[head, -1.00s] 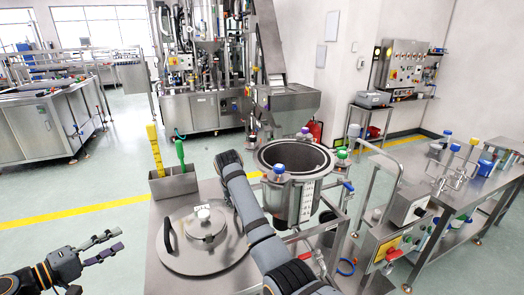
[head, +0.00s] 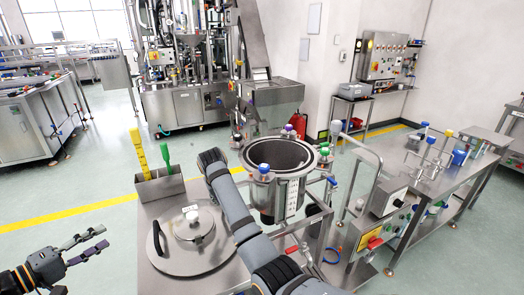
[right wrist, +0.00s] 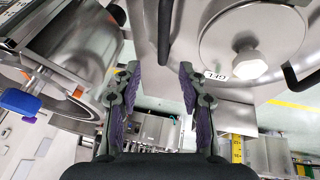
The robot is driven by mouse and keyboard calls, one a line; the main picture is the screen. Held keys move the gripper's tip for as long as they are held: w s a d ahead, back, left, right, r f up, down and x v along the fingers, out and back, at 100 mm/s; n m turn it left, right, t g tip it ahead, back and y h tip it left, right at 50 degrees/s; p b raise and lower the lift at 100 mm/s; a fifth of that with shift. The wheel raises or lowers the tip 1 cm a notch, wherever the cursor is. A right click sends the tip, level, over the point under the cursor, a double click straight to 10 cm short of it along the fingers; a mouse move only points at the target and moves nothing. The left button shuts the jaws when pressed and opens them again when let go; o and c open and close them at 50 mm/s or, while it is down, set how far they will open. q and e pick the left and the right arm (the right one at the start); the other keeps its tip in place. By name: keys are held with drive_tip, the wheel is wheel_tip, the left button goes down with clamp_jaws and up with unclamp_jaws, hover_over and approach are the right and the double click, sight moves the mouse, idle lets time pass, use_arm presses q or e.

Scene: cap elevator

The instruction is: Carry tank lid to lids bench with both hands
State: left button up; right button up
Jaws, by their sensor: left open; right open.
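The tank lid (head: 172,255) is a round steel disc with a white knob and a black handle at its left side. It lies flat on a steel bench (head: 157,206). The lid (right wrist: 285,38) also shows in the right wrist view, with black handles. My left gripper (head: 103,243) is open and empty, left of the lid and apart from it. My right arm crosses in front of the lid's right side; its gripper is hidden in the head view. In the right wrist view my right gripper (right wrist: 159,72) is open, with a black handle (right wrist: 165,28) just beyond the fingertips.
An open steel tank (head: 262,190) with coloured knobs stands right of the bench, close to my right arm. A steel holder (head: 160,191) with yellow and green tools stands at the bench's back left. A cart with a control box (head: 385,199) and a workbench are farther right.

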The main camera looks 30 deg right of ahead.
drive_tip(key=shift+s+d+r+p, duration=0.15)
drive_tip(key=shift+d+r+p, duration=0.4)
drive_tip(key=shift+p, duration=0.45)
drive_tip(key=d+p, duration=0.1)
drive_tip(key=s+d+r+p, duration=0.1)
drive_tip(key=p, duration=0.1)
drive_tip(key=shift+d+r, duration=0.15)
drive_tip(key=shift+r, duration=0.15)
